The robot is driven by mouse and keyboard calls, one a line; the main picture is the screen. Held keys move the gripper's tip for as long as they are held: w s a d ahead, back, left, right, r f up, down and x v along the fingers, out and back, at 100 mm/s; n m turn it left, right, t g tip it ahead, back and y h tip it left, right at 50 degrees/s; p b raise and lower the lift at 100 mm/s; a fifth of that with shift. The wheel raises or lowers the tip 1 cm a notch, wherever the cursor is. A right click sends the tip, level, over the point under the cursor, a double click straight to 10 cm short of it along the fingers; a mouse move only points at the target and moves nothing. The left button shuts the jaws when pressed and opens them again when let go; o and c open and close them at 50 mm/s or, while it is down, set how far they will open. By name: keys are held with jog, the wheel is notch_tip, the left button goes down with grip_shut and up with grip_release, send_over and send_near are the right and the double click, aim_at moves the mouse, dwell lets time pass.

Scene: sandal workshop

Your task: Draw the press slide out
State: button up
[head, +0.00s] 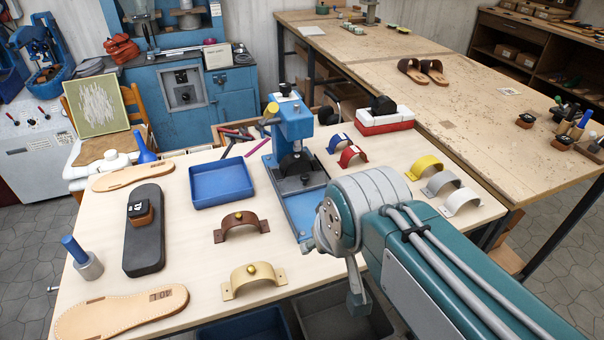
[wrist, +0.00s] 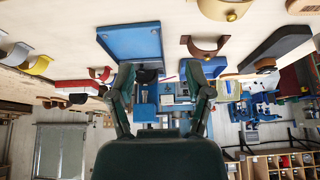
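The blue bench press (head: 292,120) stands upright on the pale worktable, with a dark ram and a yellow knob. Its flat blue slide (head: 303,206) extends toward the front from under the press head; my arm overlaps its right edge. In the wrist view, which is upside down, the slide (wrist: 130,42) is a blue plate near the top, beyond my fingertips. My gripper (wrist: 164,72) is open, its two green fingers spread apart and nothing seen between them. In the head view my arm hides most of the gripper; one grey finger shows right of the slide. I cannot tell any contact.
A blue tray (head: 221,185) lies left of the press. A brown strap (head: 241,227) and a tan strap (head: 252,279) stand in front. Blue, red, yellow, grey and white straps are right and behind. A red-and-white block (head: 384,121) sits behind. Dark bins (head: 345,312) are below the front edge.

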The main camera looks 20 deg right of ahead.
jog(key=w+d+r+m, duration=0.2)
jog(key=w+d, duration=0.1)
jog(key=w, duration=0.9)
jog(key=m+g+h, duration=0.2)
send_near(305, 176)
jog(key=x, duration=0.9)
jog(key=shift+f, duration=0.1)
grip_shut()
